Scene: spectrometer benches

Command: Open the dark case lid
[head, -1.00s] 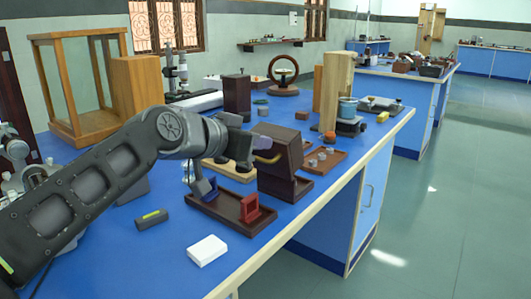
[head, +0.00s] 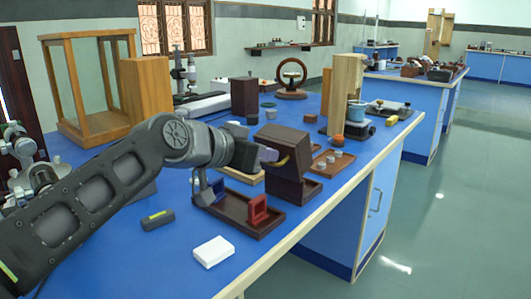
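The dark brown case (head: 289,187) stands on the blue bench, with its dark upper part, the lid (head: 292,146), leaning at an angle over the base. A yellow curved handle (head: 279,162) shows on the lid's left side. My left gripper (head: 269,154) reaches in from the left, with its pale fingertip close to the handle. Whether it touches or grips the handle is hard to tell, and its far finger is hidden. My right gripper is out of view.
A dark tray (head: 232,213) with blue and red holders lies in front of the case. A white box (head: 213,251) and a dark marker-like block (head: 157,219) lie nearer. A tray of small weights (head: 333,168) and a wooden block (head: 346,95) stand to the right.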

